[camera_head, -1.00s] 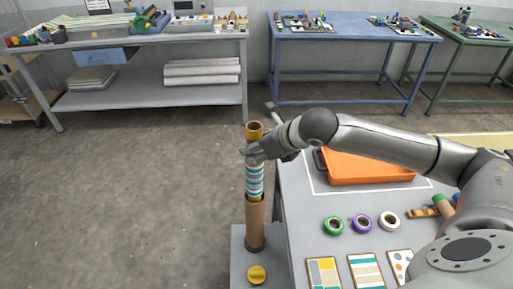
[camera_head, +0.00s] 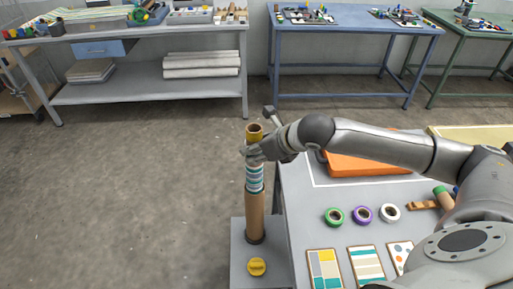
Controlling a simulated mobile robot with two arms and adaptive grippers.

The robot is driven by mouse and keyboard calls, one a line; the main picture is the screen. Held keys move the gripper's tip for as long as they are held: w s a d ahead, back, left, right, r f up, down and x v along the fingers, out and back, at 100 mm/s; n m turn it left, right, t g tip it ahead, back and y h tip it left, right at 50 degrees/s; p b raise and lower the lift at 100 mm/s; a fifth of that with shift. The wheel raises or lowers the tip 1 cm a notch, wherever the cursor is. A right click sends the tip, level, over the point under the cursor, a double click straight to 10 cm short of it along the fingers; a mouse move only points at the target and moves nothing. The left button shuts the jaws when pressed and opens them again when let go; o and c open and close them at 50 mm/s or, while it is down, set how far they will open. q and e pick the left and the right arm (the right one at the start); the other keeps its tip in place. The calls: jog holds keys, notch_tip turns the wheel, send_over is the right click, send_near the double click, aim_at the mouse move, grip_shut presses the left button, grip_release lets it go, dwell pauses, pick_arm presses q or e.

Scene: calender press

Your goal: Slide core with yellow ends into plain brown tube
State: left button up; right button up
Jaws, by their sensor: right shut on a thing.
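My right gripper (camera_head: 256,151) is shut around the upper part of the core (camera_head: 255,175), which has teal and white stripes and a yellow top end (camera_head: 254,133). The core stands upright over the plain brown tube (camera_head: 255,215). Its lower end is hidden inside the tube's mouth, and a striped length still shows between the gripper and the tube rim. The brown tube stands upright on a dark base on the grey stand (camera_head: 279,262). My left gripper is not in view.
A yellow round knob-like piece (camera_head: 257,267) lies in front of the tube. On the grey table to the right are a green ring (camera_head: 333,217), a purple ring, a white ring, patterned cards (camera_head: 325,270) and an orange tray (camera_head: 365,165). The floor left of the stand is clear.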

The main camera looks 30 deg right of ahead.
jog(key=shift+f, duration=0.1)
jog(key=shift+f+b, duration=0.5)
jog(key=shift+f, duration=1.4)
jog(key=o, duration=1.1)
notch_tip(320, 180, up, 5)
jog(key=p, duration=0.6)
